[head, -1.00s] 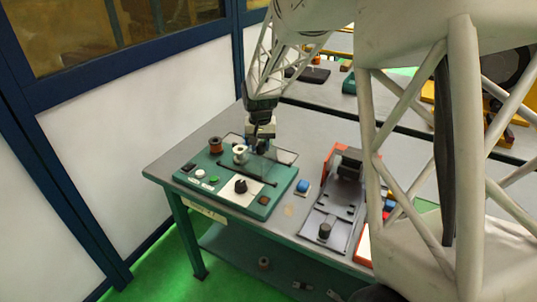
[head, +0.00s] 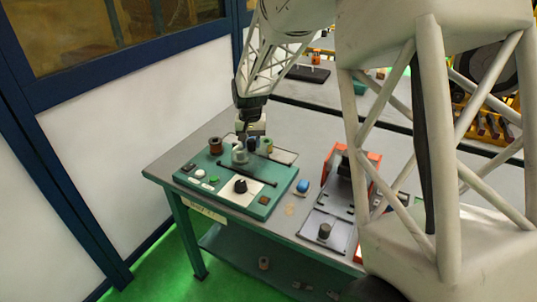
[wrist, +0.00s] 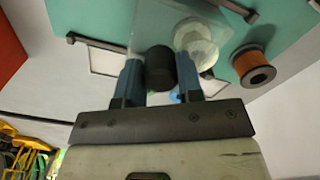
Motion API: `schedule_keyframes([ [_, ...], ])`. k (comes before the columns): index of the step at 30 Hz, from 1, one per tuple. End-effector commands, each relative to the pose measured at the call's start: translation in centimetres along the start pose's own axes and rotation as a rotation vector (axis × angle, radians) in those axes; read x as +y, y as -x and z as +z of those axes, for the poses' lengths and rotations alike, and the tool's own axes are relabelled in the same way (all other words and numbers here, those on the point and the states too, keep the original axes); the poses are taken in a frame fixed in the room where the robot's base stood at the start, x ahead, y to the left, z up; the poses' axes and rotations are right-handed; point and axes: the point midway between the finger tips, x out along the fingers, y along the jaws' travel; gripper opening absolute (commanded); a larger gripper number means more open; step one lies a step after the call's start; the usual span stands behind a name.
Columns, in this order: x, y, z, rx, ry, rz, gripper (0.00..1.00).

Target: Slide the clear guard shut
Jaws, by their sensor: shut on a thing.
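My gripper (head: 251,142) is over the back of the teal machine base (head: 268,199). In the wrist view, its two blue fingers (wrist: 159,80) are shut on a round black knob (wrist: 160,67). The clear guard (wrist: 152,20) is a thin see-through sheet at this knob. It lies partly over a pale spool (wrist: 196,42), which also shows in the head view (head: 239,156). Dark rails flank the guard's path, one along the front (head: 232,179). The guard's outline is faint in the head view, and my gripper hides part of it.
A copper-coloured spool (head: 215,146) stands at the base's back left, close to my gripper. A grey fixture (head: 325,236) stands to the right.

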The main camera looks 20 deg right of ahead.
Motion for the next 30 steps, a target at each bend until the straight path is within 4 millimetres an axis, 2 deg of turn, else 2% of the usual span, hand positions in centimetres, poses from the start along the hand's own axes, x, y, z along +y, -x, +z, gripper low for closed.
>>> schedule_keyframes([
  [30, -3.1, 0.1, -1.8, 0.001, 0.0, 0.0, 0.21],
])
